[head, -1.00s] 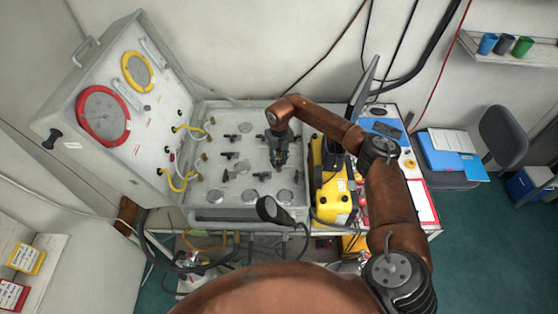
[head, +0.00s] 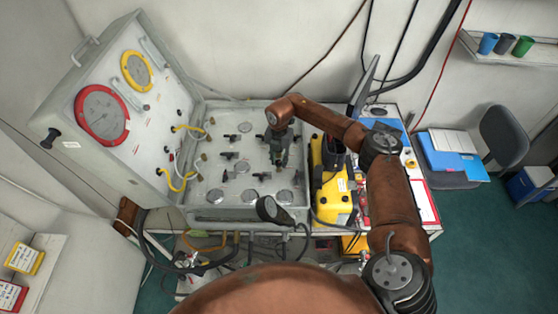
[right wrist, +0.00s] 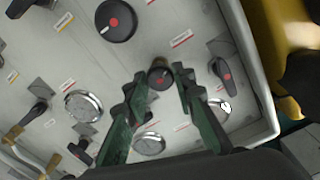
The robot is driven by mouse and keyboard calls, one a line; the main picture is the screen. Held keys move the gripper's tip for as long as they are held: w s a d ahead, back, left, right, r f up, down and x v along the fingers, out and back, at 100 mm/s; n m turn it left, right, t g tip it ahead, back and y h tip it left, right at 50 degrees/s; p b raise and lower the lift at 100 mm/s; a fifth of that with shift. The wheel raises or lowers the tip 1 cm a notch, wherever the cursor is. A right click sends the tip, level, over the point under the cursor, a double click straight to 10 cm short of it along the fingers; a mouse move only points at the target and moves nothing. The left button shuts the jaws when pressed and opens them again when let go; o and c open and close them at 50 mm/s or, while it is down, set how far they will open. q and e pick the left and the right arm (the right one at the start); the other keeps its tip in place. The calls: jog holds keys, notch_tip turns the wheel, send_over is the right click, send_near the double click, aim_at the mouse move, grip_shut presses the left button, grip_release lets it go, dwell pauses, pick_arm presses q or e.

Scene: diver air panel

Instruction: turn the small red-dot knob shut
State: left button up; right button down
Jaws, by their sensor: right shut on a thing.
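The small black knob with a red dot (right wrist: 160,76) stands on the light panel, between the fingertips of my right gripper (right wrist: 160,80). The right gripper is shut on this knob, with one green finger on either side of it. In the head view my right gripper (head: 279,148) points down at the right part of the flat panel (head: 215,170), and it hides the knob there. My left gripper is not in view.
A larger black red-dot knob (right wrist: 115,20) and a black red-dot lever (right wrist: 224,74) are near the gripped knob. The yellow case (head: 333,200) stands close on the right. The gauge lid (head: 130,110) rises at left.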

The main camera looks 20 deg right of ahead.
aim_at(279, 162)
jog(key=m, duration=0.5)
jog(key=shift+r, duration=0.1)
jog(key=shift+m+p, duration=0.3)
dwell(0.4)
jog(key=c, duration=1.6)
grip_release()
notch_tip(279, 162, up, 12)
jog(key=shift+f, duration=0.1)
